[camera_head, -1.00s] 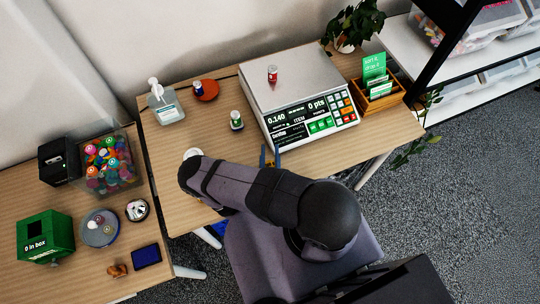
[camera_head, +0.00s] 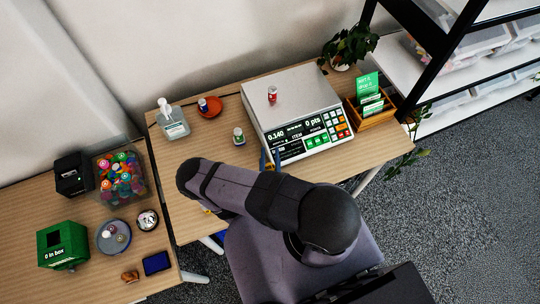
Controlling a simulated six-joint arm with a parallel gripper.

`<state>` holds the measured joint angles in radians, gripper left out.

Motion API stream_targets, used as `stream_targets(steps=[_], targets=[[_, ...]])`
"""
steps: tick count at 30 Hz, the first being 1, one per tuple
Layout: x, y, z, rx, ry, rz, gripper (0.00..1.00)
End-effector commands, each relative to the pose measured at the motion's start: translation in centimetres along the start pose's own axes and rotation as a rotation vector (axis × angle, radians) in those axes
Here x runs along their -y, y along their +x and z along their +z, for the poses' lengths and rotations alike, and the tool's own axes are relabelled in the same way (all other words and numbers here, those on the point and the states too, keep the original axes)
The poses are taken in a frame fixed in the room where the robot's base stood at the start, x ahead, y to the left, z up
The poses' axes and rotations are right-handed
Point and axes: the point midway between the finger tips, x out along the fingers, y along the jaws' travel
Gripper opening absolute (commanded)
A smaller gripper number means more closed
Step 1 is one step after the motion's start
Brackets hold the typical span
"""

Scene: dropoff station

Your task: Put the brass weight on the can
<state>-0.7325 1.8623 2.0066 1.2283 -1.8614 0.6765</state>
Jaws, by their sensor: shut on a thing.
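A small red can (camera_head: 272,95) with a pale top stands upright on the steel plate of the scale (camera_head: 308,82); its display reads 0.140. Another small can, blue and white (camera_head: 203,104), is at the orange-red dish (camera_head: 213,107). A green and white one (camera_head: 239,136) stands on the wooden table (camera_head: 185,150) left of the scale. I cannot make out the brass weight. A small yellowish patch shows below the arm, too small to tell.
A sanitizer bottle (camera_head: 173,121) stands at the back left. A card holder (camera_head: 372,106) and a plant (camera_head: 345,45) flank the scale's right side.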

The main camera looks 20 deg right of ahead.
Motion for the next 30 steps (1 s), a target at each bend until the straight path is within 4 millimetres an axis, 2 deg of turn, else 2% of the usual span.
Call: stream_targets(steps=[7, 14, 21, 25, 30], targets=[[1.1, 0.0, -1.1, -0.009, 0.000, -0.008, 0.00], [5.2, -0.7, -4.3, -0.024, -0.006, -0.032, 0.00], [9.4, -2.8, -7.7, -0.018, -0.003, -0.053, 0.00], [10.6, -3.9, -8.7, -0.009, 0.000, -0.058, 0.00], [11.3, -4.5, -9.3, -0.003, 0.001, -0.060, 0.00]])
